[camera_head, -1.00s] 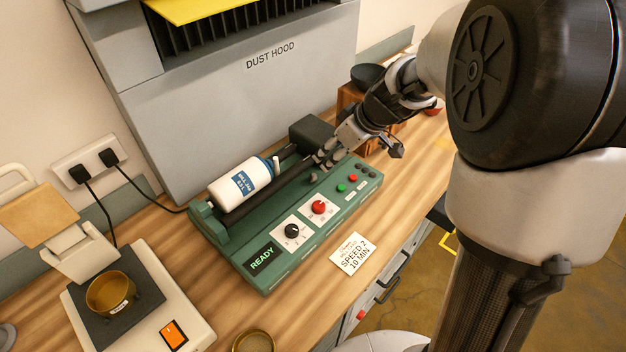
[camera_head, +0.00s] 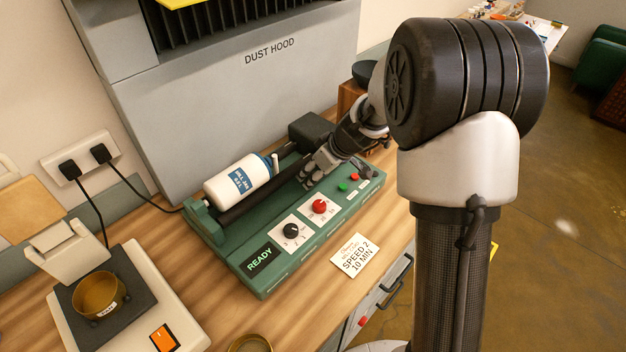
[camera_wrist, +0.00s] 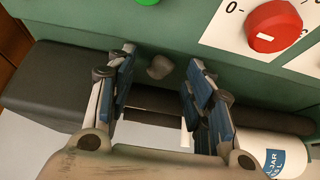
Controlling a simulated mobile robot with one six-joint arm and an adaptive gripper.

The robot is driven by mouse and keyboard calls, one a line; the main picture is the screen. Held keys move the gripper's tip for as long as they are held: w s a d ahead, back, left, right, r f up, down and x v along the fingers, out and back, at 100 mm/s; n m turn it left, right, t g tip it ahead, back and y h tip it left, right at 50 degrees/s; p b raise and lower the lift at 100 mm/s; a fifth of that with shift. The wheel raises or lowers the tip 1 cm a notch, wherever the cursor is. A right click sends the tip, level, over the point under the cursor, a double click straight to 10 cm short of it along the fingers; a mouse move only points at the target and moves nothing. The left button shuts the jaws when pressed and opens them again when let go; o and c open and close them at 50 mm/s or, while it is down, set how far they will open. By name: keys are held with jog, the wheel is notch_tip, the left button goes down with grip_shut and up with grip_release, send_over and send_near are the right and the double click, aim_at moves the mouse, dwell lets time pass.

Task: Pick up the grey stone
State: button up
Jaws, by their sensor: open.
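The grey stone (camera_wrist: 160,67) is a small rounded lump on the green top of the roller machine (camera_head: 262,285). In the wrist view it lies between the two blue-padded fingers of my gripper (camera_wrist: 160,60), near their tips, with a gap on each side. My gripper is open. In the head view my gripper (camera_head: 314,174) is over the right part of the machine, beside the rollers, and the stone cannot be made out there.
A white jar (camera_head: 237,184) lies on the dark rollers left of my gripper. Knobs, including a red one (camera_head: 319,206), are on the front panel. A dark block (camera_head: 311,131) stands behind. The grey dust hood (camera_head: 240,90) rises at the back.

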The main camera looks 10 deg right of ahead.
jog(key=shift+c, duration=0.4)
jog(key=c, duration=1)
jog(key=shift+o, duration=0.2)
jog(key=shift+r, duration=0.1)
